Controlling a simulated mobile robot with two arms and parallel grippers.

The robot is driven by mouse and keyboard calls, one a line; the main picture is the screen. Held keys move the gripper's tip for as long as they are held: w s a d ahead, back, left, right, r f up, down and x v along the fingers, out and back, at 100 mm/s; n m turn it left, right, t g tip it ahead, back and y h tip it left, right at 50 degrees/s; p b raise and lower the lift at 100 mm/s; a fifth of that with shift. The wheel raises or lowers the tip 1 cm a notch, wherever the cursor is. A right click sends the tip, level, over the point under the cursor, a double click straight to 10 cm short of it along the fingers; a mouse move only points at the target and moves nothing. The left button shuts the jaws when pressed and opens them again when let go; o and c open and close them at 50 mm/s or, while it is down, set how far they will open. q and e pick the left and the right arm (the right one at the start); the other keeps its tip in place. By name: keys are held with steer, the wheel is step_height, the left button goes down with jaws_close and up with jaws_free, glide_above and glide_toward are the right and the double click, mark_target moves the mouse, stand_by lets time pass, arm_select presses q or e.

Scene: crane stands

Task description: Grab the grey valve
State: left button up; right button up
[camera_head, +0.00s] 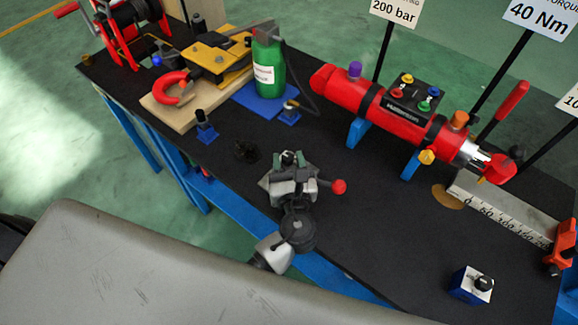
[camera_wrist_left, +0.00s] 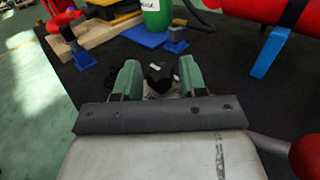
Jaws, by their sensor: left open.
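My left gripper (camera_head: 290,160) is low over the black bench top, with its two green fingers apart. In the left wrist view the open fingers (camera_wrist_left: 160,80) stand on either side of a small dark knob-like part (camera_wrist_left: 160,76), which appears to belong to the grey valve. I cannot tell whether the fingers touch it. Most of the valve's body is hidden by the gripper. A red ball on a short rod (camera_head: 338,186) sticks out to the right of the gripper; what it is fixed to is hidden. My right gripper is not in view.
A green bottle (camera_head: 268,68) on a blue plate stands behind. A red cylinder (camera_head: 390,110) lies to the right on blue supports.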

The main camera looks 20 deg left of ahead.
arm_select(q)
steer(key=shift+c, duration=0.4)
jaws_close()
stand_by(0.9)
steer(key=shift+r, duration=0.1)
